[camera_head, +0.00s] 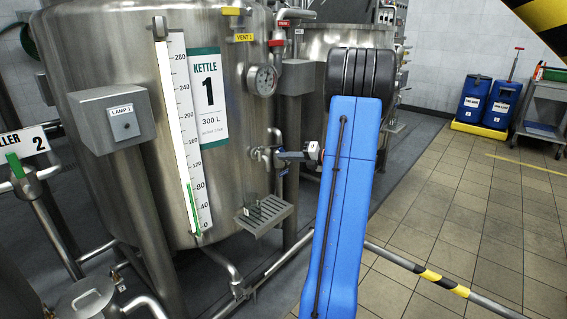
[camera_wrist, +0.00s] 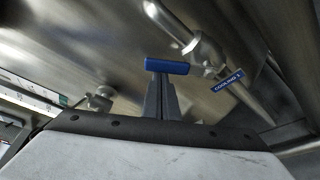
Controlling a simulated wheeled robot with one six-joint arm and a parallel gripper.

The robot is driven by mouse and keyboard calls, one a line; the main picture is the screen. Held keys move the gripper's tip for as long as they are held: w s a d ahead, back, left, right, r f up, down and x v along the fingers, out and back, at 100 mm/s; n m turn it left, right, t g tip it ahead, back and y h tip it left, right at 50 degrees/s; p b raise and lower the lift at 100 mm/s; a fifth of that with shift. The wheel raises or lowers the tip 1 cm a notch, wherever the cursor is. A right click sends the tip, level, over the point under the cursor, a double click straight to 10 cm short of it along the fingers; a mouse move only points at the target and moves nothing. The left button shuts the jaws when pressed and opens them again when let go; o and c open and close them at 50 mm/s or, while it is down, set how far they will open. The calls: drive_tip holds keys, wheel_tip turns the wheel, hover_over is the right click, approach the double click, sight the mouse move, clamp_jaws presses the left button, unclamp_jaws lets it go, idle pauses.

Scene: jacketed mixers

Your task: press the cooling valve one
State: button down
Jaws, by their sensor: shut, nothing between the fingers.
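The blue tag reading COOLING 1 (camera_wrist: 228,82) is on a steel pipe to the right in the wrist view. The steel valve body (camera_wrist: 206,50) is just above it on the same pipe. A blue bar that looks like a handle (camera_wrist: 167,66) shows at the fingertips of my gripper (camera_wrist: 160,82). I cannot tell whether they touch. The fingers are together, pointing at the kettle wall. In the head view, a dark bluish valve part (camera_head: 290,156) shows on kettle 1 (camera_head: 130,60), just left of my blue arm, which hides most of my gripper.
A small grated shelf (camera_head: 258,215) juts out below the valve. A yellow and black striped rail (camera_head: 440,280) crosses low at the right. The tiled floor (camera_head: 480,200) beyond is open.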

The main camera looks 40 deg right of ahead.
drive_tip(key=shift+w+d+r+m+t+y, duration=0.1)
drive_tip(key=shift+d+r+m+t+y, duration=0.3)
drive_tip(key=shift+d+m, duration=0.65)
drive_tip(key=shift+w+d+r+m+t+y, duration=0.1)
drive_tip(key=shift+d+r+m+y, duration=0.35)
drive_tip(key=shift+d+m, duration=0.6)
drive_tip(key=shift+a+r+h, duration=0.1)
drive_tip(key=shift+r+h, duration=0.1)
drive_tip(key=shift+h, duration=0.15)
drive_tip(key=a, duration=0.4)
drive_tip(key=v, duration=1)
drive_tip(key=shift+s+f, duration=0.2)
drive_tip(key=shift+f, duration=0.15)
